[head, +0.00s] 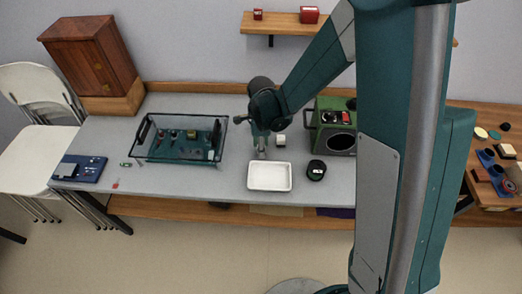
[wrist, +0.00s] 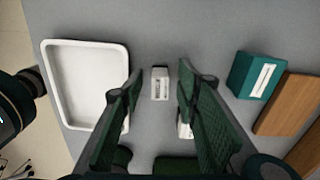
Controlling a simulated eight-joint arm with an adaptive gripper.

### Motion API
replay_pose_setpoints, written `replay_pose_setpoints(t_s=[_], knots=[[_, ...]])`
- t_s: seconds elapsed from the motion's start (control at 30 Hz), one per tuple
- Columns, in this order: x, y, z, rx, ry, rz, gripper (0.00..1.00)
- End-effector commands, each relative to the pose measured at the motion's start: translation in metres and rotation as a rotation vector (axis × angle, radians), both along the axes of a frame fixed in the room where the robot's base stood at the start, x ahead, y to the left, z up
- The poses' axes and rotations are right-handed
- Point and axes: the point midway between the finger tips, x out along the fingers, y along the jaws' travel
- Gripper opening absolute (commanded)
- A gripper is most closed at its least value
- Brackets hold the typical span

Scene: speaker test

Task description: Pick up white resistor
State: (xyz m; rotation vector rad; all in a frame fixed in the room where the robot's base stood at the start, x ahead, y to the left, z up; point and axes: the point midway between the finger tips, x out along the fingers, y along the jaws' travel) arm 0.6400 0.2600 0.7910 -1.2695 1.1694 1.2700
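A small white block with a dark-marked face, apparently the white resistor (wrist: 160,84), sits on the grey table in the wrist view. My gripper (wrist: 160,71) is open, with one finger on either side of this block in the picture and no visible contact. A second small white piece (wrist: 185,128) is partly hidden behind the right finger. In the head view my gripper (head: 261,154) points down, low over the table behind the white tray (head: 250,187). A white block (head: 280,140) shows just right of the gripper there.
The white tray (wrist: 123,50) lies left in the wrist view; a teal box (wrist: 243,72) and a wooden piece (wrist: 285,103) lie right. In the head view a green machine (head: 340,140), a dark round object (head: 316,171) and a glass-walled case (head: 150,158) stand nearby.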

Motion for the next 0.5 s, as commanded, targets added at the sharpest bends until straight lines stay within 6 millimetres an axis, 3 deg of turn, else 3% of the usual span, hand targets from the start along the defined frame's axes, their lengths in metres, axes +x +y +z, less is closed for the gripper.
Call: replay_pose_setpoints(t_s=[0.43,0.5], knots=[[-0.0002,-0.0001,0.0004,0.000,0.000,0.000,0.32],[-0.0002,-0.0001,0.0004,0.000,0.000,0.000,0.25]])
